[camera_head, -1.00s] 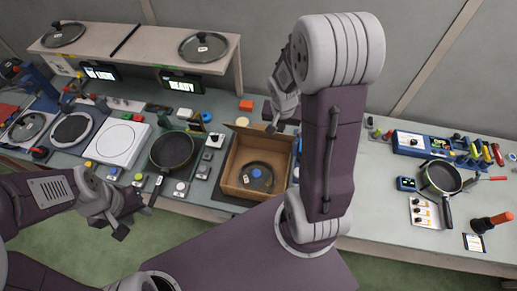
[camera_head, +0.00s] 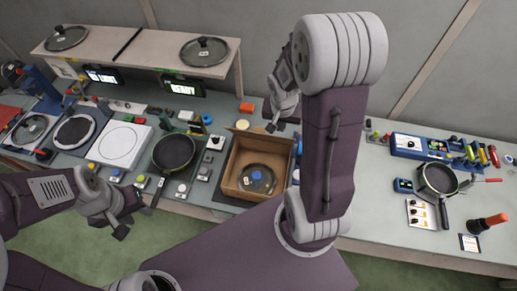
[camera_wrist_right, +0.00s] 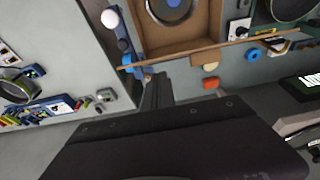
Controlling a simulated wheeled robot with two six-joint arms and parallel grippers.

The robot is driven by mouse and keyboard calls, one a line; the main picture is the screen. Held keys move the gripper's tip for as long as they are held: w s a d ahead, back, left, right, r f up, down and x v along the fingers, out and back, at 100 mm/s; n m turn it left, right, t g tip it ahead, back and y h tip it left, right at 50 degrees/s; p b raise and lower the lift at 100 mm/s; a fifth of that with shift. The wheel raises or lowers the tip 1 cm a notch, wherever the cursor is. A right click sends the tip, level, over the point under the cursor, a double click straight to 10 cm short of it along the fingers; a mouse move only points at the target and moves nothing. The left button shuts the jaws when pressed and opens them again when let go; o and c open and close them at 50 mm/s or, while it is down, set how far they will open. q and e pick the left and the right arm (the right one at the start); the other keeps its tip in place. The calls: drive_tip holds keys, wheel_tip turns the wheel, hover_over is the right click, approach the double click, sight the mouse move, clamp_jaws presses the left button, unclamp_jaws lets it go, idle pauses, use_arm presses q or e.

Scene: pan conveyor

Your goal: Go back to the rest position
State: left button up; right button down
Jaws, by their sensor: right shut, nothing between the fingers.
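My left gripper (camera_head: 128,218) is low at the left in the head view, in front of the table edge. Its jaws appear apart and nothing shows between them. My right arm rises through the middle of the head view, and my right gripper (camera_head: 277,117) hangs behind it, over the back right corner of the cardboard box. In the right wrist view the right gripper's fingers (camera_wrist_right: 156,92) are together and empty, near the box's flap.
A black pan (camera_head: 173,152) lies left of the box, beside a white round-marked plate (camera_head: 121,143). A shelf (camera_head: 137,52) at the back holds two glass lids. Another pan (camera_head: 438,179) and a tool tray (camera_head: 420,145) are at the right. My right arm hides part of the table.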

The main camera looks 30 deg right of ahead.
wheel_tip(320, 180, up, 3)
drive_tip(key=shift+r+p, duration=0.15)
drive_tip(key=shift+p, duration=0.85)
drive_tip(key=s+a+r+n+y, duration=0.15)
drive_tip(key=s+a+n, duration=0.25)
drive_tip(key=a+n, duration=0.5)
drive_tip(key=s+a+f+b, duration=0.2)
drive_tip(key=f+b, duration=0.6)
drive_tip(key=s+a+f+m+g+b, duration=0.1)
drive_tip(key=s+a+f+b, duration=0.1)
drive_tip(key=f+b, duration=0.6)
drive_tip(key=shift+f, duration=0.4)
drive_tip(key=shift+w+y, duration=0.1)
drive_tip(key=shift+y, duration=0.15)
